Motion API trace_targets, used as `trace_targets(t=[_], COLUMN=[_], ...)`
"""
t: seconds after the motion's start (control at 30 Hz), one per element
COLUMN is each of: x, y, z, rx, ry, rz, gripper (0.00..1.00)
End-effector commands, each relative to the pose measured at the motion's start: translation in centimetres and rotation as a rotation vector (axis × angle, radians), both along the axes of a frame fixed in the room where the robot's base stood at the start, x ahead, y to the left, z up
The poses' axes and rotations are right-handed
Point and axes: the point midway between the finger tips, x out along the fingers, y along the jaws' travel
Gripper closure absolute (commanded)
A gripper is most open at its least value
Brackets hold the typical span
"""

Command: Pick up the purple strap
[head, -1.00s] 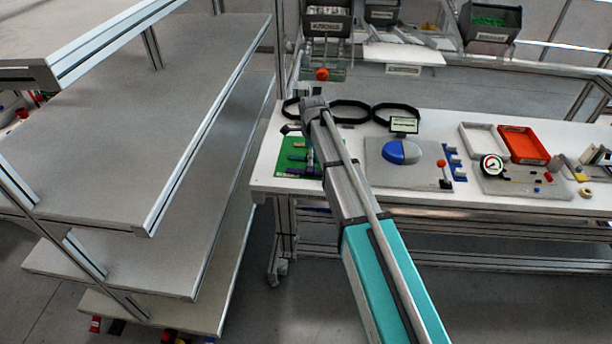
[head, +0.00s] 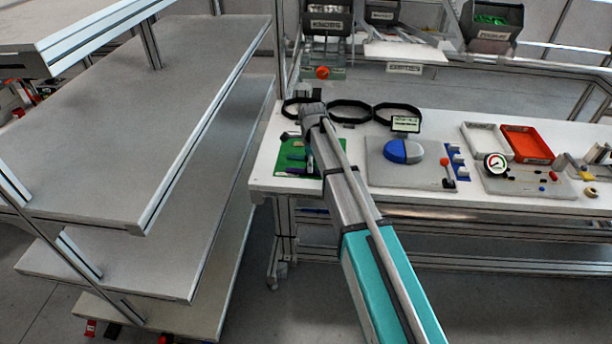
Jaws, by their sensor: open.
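A green mat (head: 290,168) lies at the left end of the white workbench, with several small dark and purplish strips on it. My gripper (head: 309,158) hangs at the end of my arm, over the right part of the mat. It is open, small in view and partly covered by my arm, and no strap shows in it. I cannot tell its height above the mat.
Black rings (head: 349,111) stand behind the mat. An empty grey shelf (head: 130,120) fills the left.

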Motion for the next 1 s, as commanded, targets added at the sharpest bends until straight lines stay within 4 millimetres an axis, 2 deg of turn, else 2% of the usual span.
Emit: trace_targets(t=[0.03, 0.23, 0.93, 0.97, 1.0], x=[0.0, 0.0, 0.0, 0.0, 0.0], y=[0.0, 0.0, 0.0, 0.0, 0.0], z=[-0.8, -1.9, -2.0, -2.0, -2.0], rx=[0.000, 0.000, 0.000, 0.000, 0.000], ry=[0.000, 0.000, 0.000, 0.000, 0.000], rz=[0.000, 0.000, 0.000, 0.000, 0.001], gripper=[0.14, 0.14, 0.14, 0.16, 0.24])
